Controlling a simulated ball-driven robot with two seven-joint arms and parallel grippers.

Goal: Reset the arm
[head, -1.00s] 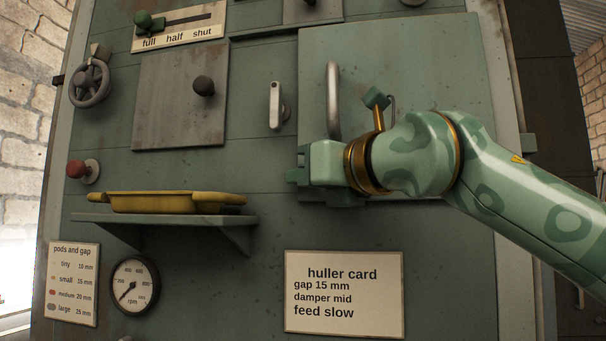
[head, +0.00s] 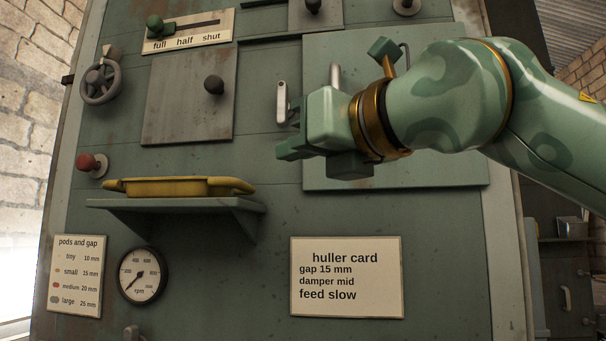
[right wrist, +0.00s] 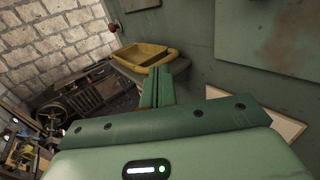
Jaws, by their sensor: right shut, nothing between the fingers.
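My right arm comes in from the right in the head view. Its gripper (head: 284,152) is shut and empty, in front of the machine's light green door panel (head: 440,172), with its fingers pointing left. It hides most of the door's upright metal handle (head: 335,76). In the right wrist view the shut fingers (right wrist: 157,88) point toward the yellow tray (right wrist: 146,54). My left gripper is not in view.
The yellow tray (head: 180,187) sits on a shelf (head: 120,205) that juts from the machine front. A handwheel (head: 100,82), a red knob (head: 86,163), a dark knob (head: 213,85) and a small lever (head: 282,100) also stick out. The huller card (head: 347,278) is below the gripper.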

